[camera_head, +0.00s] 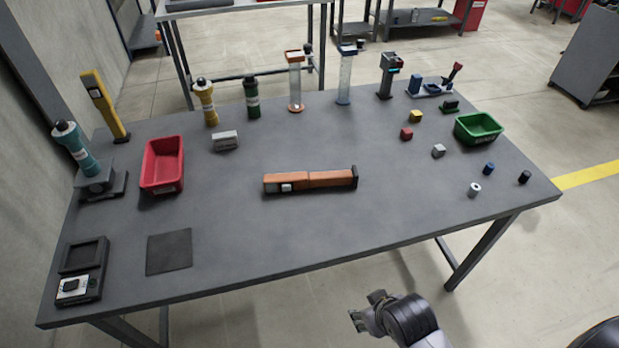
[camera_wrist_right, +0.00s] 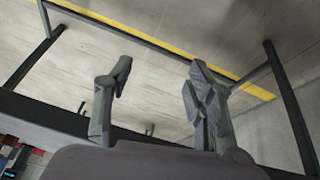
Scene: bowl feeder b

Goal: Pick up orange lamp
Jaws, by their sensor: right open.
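The orange lamp (camera_head: 312,181) lies flat on its side near the middle of the grey table (camera_head: 230,240) in the head view. It is long, with a light switch patch near its left end and a black cap at its right end. My right gripper (camera_head: 356,313) is off the table's front edge, below and to the right of the lamp, and apart from it. In the right wrist view, its two fingers (camera_wrist_right: 153,95) are spread with nothing between them, and the lamp is not seen there. My left gripper is not in view.
A green bin (camera_head: 462,131), small cubes and cylinders lie to the right. Several upright bottles and tubes line the back. The table around the lamp is clear.

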